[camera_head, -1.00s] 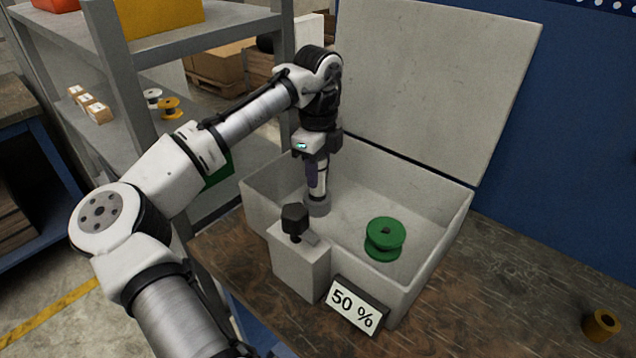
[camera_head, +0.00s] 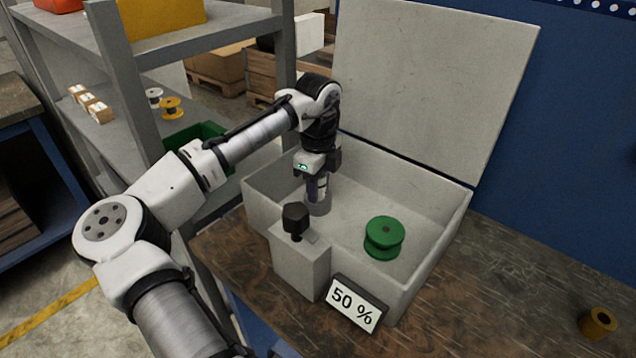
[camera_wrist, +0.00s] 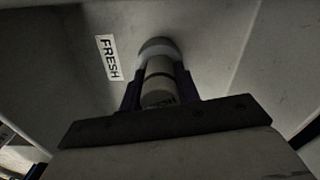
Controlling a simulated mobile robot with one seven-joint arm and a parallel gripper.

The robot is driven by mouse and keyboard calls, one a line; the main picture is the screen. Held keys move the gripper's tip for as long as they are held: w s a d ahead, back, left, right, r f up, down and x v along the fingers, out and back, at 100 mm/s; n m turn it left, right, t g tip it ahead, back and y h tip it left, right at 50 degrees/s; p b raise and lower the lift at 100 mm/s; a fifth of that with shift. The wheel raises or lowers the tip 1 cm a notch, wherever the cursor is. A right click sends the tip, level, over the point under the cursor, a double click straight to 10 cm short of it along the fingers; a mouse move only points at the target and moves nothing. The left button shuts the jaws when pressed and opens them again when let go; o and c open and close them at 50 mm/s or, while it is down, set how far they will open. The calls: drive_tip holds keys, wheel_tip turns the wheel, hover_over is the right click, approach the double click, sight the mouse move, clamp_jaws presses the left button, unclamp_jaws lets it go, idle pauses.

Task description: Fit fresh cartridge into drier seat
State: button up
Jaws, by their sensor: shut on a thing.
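My gripper (camera_head: 318,186) points down inside the open grey drier box (camera_head: 440,235), near its left back corner. It is shut on a pale cylindrical cartridge (camera_wrist: 158,80), which stands upright between the dark fingers. The cartridge's lower end is at the round grey seat (camera_head: 319,208) on the box floor. In the wrist view the seat (camera_wrist: 158,47) shows as a ring around the cartridge's far end. I cannot tell how deep the cartridge sits in it. A "FRESH" label (camera_wrist: 108,58) lies on a surface left of the seat in the wrist view.
A green spool (camera_head: 384,238) stands in the box, right of the seat. A block with a black knob (camera_head: 295,218) and a "50 %" display (camera_head: 354,303) are at the front. The lid (camera_head: 435,85) stands open behind. A shelf rack (camera_head: 125,85) is at the left.

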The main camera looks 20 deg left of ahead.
drive_tip(key=o, duration=1)
drive_tip(key=shift+s+d+f, duration=0.1)
drive_tip(key=shift+s+f, duration=0.05)
drive_tip(key=shift+f, duration=0.5)
drive_tip(key=r, duration=0.6)
drive_tip(key=r+b, duration=0.1)
drive_tip(key=r, duration=0.6)
drive_tip(key=shift+w+r, duration=0.2)
drive_tip(key=shift+r, duration=0.1)
